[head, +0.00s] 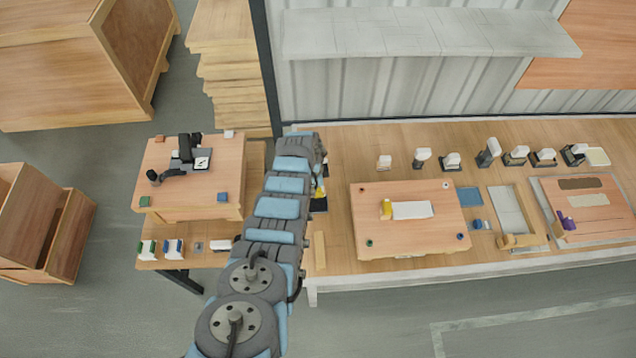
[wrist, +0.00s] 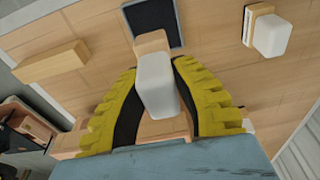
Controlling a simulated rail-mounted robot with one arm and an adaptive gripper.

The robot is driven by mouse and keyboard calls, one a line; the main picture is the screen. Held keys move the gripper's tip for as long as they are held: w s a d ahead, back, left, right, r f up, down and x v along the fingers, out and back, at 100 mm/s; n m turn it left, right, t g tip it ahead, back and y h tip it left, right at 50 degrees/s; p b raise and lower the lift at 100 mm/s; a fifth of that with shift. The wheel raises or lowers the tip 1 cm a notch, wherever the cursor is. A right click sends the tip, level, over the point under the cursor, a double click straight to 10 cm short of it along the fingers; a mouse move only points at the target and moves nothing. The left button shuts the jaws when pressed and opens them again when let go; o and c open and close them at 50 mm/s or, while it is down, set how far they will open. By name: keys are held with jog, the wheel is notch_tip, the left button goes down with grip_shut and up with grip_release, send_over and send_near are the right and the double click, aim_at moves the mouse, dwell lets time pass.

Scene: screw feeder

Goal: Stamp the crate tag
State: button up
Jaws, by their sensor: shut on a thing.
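My gripper (wrist: 155,98) is shut on a stamp (wrist: 155,82) with a white block and a pale wooden part. The yellow fingers close around its sides. The wooden part overlaps the near edge of a dark framed pad (wrist: 152,15) in the wrist view; I cannot tell whether they touch. In the head view, my gripper (head: 319,189) is mostly hidden by my arm, above the dark pad (head: 319,205). A small white tag with a dark mark (head: 202,163) lies by a black fixture on the wooden crate (head: 178,206) at left; it may be the crate tag.
A wooden board (head: 365,232) right of my arm bears a white strip (head: 412,210) and a yellow piece (head: 386,209). Several white-topped stamps (head: 423,158) stand behind it. A wooden bar (head: 319,250) lies near the bench's front edge. Big crates (head: 70,70) stand at left.

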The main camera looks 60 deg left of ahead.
jog(key=shift+s+d+f, duration=0.1)
jog(key=shift+s+f, duration=0.05)
notch_tip(320, 180, down, 3)
jog(key=b, duration=0.3)
jog(key=shift+f+b, duration=1.3)
jog(key=shift+f, duration=0.1)
jog(key=shift+f+b, duration=0.5)
jog(key=shift+b, duration=0.1)
dwell(1.4)
jog(key=shift+r+p, duration=2.9)
jog(key=shift+r, duration=0.65)
